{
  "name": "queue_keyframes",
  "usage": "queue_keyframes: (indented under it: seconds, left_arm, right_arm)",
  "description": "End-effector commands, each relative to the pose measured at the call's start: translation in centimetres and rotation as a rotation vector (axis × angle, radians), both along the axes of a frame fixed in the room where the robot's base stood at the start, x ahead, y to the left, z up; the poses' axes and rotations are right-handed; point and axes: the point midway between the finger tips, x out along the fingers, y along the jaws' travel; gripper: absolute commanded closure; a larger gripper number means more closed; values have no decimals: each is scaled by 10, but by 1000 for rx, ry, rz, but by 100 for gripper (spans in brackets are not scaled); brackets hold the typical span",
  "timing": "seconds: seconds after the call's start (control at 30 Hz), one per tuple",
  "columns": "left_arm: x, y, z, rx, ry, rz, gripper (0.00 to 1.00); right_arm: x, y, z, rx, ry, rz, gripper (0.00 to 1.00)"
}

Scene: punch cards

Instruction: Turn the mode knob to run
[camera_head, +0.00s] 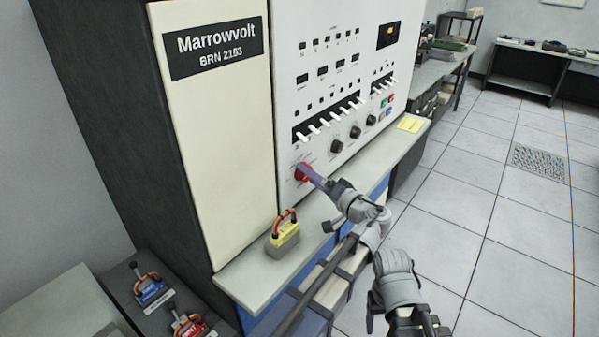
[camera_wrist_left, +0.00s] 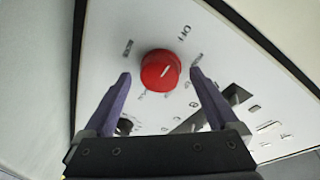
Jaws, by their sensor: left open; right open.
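The red mode knob (camera_head: 302,172) is on the lower left of the white panel. In the head view, my left gripper (camera_head: 310,175) reaches the knob from the right. My right gripper (camera_head: 405,326) is open and apart from the panel at the bottom.
A ledge (camera_head: 245,277) runs below the panel, bearing a yellow box with an orange handle (camera_head: 284,236) and a yellow note (camera_head: 410,124). White switches (camera_head: 330,119) and black knobs (camera_head: 337,146) sit above and right of the red knob. Tiled floor (camera_head: 480,190) is free at right.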

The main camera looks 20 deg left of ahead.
Motion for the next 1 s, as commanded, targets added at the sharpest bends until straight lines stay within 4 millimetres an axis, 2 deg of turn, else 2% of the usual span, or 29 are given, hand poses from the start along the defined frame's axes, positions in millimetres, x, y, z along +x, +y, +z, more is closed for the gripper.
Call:
queue_keyframes:
  seconds: [0.3, 1.0]
  left_arm:
    - [1, -1, 0, 0, 0, 0, 8]
    - [1, -1, 0, 0, 0, -1, 87]
  right_arm:
    - [0, 0, 0, 0, 0, 0, 32]
    - [0, 0, 0, 0, 0, 0, 32]
